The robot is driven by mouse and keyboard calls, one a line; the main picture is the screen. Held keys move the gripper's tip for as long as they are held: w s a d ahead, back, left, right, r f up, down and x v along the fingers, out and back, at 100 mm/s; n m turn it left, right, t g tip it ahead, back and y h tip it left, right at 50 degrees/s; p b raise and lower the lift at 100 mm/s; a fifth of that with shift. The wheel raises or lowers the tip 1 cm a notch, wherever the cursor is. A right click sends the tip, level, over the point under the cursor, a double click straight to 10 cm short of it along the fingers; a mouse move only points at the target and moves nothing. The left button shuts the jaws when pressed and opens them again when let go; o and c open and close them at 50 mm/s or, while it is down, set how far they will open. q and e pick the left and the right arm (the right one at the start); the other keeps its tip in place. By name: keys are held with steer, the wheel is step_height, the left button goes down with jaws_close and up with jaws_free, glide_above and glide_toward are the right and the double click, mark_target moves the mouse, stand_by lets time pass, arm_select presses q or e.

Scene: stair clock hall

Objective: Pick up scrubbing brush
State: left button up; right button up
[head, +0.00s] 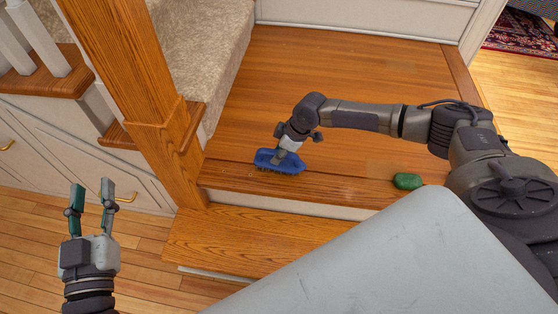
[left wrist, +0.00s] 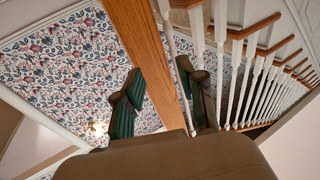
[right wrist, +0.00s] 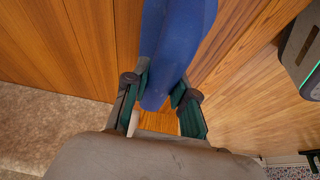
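The scrubbing brush (head: 278,163) has a blue body with dark bristles underneath. In the head view it is at the front edge of the wooden landing, bristles down; I cannot tell whether they touch the wood. My right gripper (head: 286,153) comes down onto it from above. In the right wrist view the blue brush (right wrist: 178,40) lies between the fingers of my right gripper (right wrist: 160,90), and both pads press against its sides. My left gripper (head: 91,190) is open and empty at the left, above the floor; its spread fingers show in the left wrist view (left wrist: 157,85).
A green lumpy object (head: 408,181) lies on the landing (head: 330,80) to the right of the brush. A wooden newel post (head: 135,75) and carpeted stairs (head: 205,45) stand to the left. A lower wooden step (head: 225,240) is in front. The landing behind the brush is clear.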

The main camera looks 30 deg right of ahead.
jaws_close()
steer(key=shift+r, duration=0.2)
step_height(320, 180, up, 4)
steer(key=shift+p, duration=1.05)
arm_select(q)
steer(key=s+a+f+g+y, duration=0.1)
steer(key=s+f+g, duration=0.1)
steer(key=f+g, duration=0.2)
steer(key=s+a+f+g+y, duration=0.1)
steer(key=s+a+f+g, duration=0.1)
steer(key=f, duration=0.5)
steer(key=shift+s+f+g+p, duration=0.2)
steer(key=shift+f+g+p, duration=0.2)
steer(key=shift+g, duration=0.5)
arm_select(e)
steer(key=w+d+r, duration=0.6)
steer(key=w, duration=0.4)
steer(key=shift+r, duration=0.3)
